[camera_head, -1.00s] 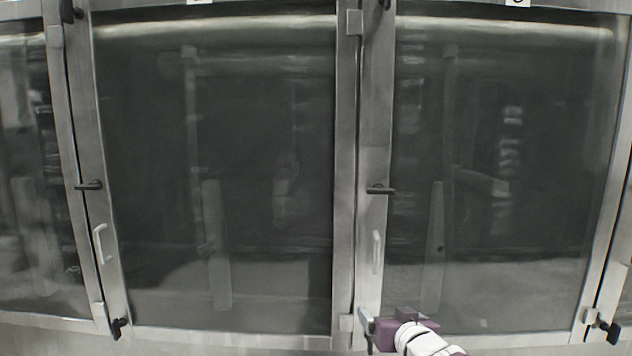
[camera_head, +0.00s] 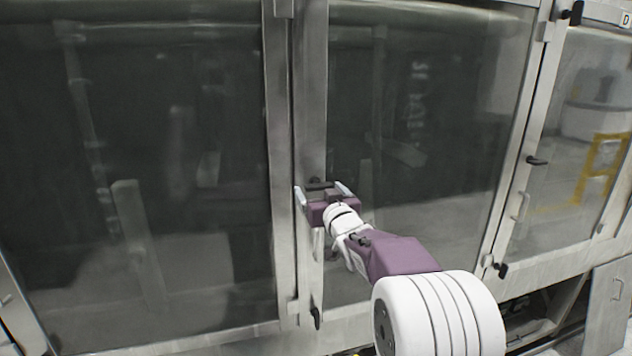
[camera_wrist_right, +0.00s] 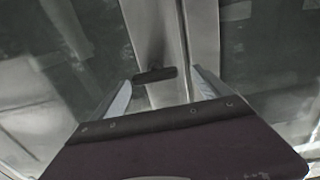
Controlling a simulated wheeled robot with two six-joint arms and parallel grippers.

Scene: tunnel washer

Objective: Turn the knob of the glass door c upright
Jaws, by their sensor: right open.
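The dark knob (camera_head: 318,184) of glass door c (camera_head: 425,110) lies level, not upright, on the door's left metal frame. In the right wrist view the knob (camera_wrist_right: 155,74) shows as a short dark bar, nearly horizontal. My right gripper (camera_head: 321,190) is at the knob, open, with one pale finger to each side of it. In the wrist view the knob lies between the two fingertips; I cannot tell if either touches it. My left gripper is not in view.
A pale pull handle (camera_head: 318,244) sits below the knob, close under my right gripper. A dark latch (camera_head: 316,318) is at the frame's lower corner. Another glass door (camera_head: 170,130) stands to the left. The door on the right, labelled D (camera_head: 625,19), has its own level knob (camera_head: 536,161).

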